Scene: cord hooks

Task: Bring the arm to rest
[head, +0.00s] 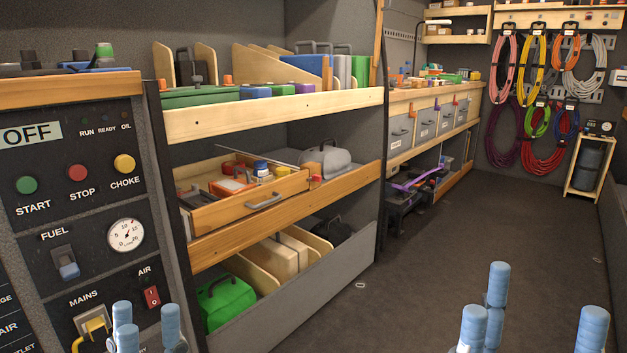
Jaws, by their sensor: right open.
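My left gripper (147,327) shows only its blue fingertips at the bottom left, in front of the lower part of the control panel. Its tips stand apart with a narrow gap, and I see nothing between them; the rest is cut off by the frame. My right gripper (537,318) is at the bottom right over the dark floor (430,270). Its blue fingertips are spread wide and it is open and empty. Cords (502,70) in several colours hang in coils on hooks on the far back wall, well away from both grippers.
The control panel (70,140) stands close on the left, with a yellow plug (92,326) at MAINS beside my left gripper. A wooden drawer (250,205) sticks out from the shelves. A green case (225,300) sits low. The middle floor is mostly clear.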

